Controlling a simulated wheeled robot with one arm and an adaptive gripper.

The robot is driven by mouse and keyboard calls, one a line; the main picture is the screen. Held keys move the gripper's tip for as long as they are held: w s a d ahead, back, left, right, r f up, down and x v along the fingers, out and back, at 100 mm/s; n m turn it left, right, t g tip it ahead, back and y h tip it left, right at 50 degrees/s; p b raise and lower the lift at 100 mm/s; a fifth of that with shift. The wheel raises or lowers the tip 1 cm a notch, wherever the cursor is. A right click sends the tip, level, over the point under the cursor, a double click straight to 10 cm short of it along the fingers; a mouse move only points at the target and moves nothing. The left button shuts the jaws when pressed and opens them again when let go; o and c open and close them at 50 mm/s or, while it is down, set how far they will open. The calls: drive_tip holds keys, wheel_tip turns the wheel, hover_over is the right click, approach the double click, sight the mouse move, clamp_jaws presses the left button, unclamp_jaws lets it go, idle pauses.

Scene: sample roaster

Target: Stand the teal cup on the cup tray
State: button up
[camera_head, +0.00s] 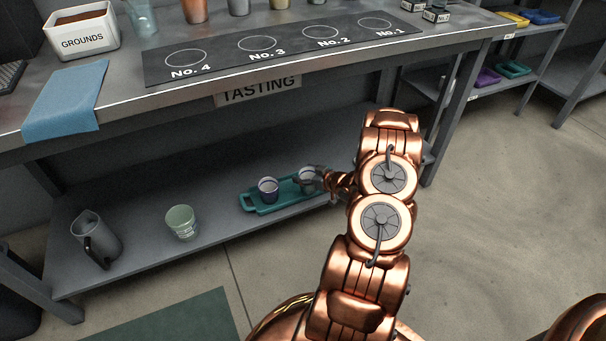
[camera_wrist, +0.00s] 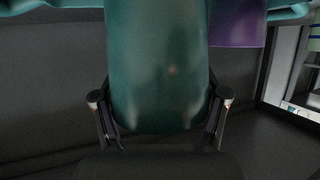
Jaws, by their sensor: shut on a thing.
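The teal cup (camera_wrist: 157,70) fills the middle of the wrist view, between the two fingers of my gripper (camera_wrist: 160,105). My gripper is shut on it. In the head view the gripper (camera_head: 319,178) reaches from the right to the cup, at the right end of the teal cup tray (camera_head: 285,206). The cup is over the tray; I cannot tell whether its base touches. A purple cup (camera_head: 268,187) stands on the tray to its left and shows beside it in the wrist view (camera_wrist: 237,24). My arm and gripper partly hide the tray's right end.
The tray is on the low shelf under the tasting counter (camera_head: 130,118). A pale green tub (camera_head: 182,222) and a grey pitcher (camera_head: 95,238) stand left on that shelf. The counter edge hangs above. A side rack holds coloured trays (camera_head: 514,68) at right.

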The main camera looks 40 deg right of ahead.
drive_tip(key=w+d, duration=0.1)
drive_tip(key=w+d+b, duration=0.1)
drive_tip(key=w, duration=0.1)
drive_tip(key=w+d+f, duration=0.1)
drive_tip(key=shift+w+f, duration=0.1)
drive_tip(key=shift+w, duration=0.15)
wheel_tip(320, 180, down, 3)
drive_tip(key=shift+b, duration=0.9)
drive_tip(key=o, duration=1.3)
drive_tip(key=shift+o, duration=0.2)
